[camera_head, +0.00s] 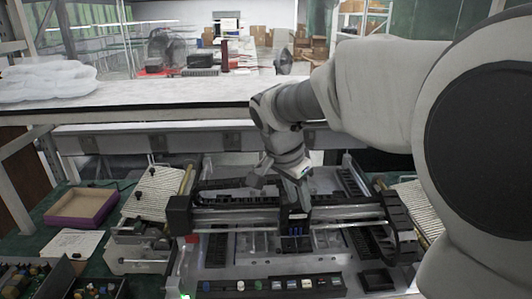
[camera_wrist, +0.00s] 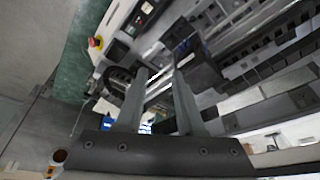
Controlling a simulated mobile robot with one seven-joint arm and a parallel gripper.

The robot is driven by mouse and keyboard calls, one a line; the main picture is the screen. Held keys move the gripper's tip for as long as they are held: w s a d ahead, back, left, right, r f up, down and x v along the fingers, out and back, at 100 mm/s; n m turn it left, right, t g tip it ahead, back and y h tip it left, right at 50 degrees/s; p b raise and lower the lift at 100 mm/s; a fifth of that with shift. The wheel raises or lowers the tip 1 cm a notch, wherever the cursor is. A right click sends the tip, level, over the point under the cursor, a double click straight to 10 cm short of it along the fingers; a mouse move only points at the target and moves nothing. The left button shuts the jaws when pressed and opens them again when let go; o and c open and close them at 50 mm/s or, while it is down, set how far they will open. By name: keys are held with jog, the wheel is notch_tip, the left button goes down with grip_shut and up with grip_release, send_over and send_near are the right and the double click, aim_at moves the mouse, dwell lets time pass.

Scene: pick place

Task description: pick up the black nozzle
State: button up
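I cannot single out the black nozzle with certainty. In the head view, several small white, blue and dark pieces sit in a row on a dark strip (camera_head: 270,286) along the front of the machine. My gripper (camera_head: 297,198) is above the middle of the machine, behind that strip, close to the crossbar carriage (camera_head: 294,222). In the wrist view my gripper (camera_wrist: 160,75) has its two grey fingers apart with a clear gap, and nothing is held between them. Machine parts show beyond and below the fingers.
The machine's crossbar (camera_head: 345,212) runs left to right under my gripper. A purple-edged tray (camera_head: 82,207) lies at the left. A red button shows in the wrist view (camera_wrist: 96,43). A long shelf (camera_head: 150,97) stands behind the machine. Circuit boards (camera_head: 28,280) lie at front left.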

jog(key=w+a+f+m, duration=0.2)
jog(key=w+f, duration=0.1)
jog(key=h, duration=0.1)
send_over(305, 240)
jog(key=s+a, duration=0.1)
jog(key=a, duration=0.1)
notch_tip(305, 240, down, 11)
jog(key=shift+s+p+x, duration=0.15)
jog(key=shift+p+x, duration=0.35)
jog(key=shift+x, duration=0.8)
jog(key=shift+s+p+x, duration=0.1)
jog(key=shift+p+x, duration=0.4)
jog(key=shift+x, duration=0.8)
jog(key=shift+a+f, duration=0.1)
jog(key=shift+a, duration=0.05)
grip_shut()
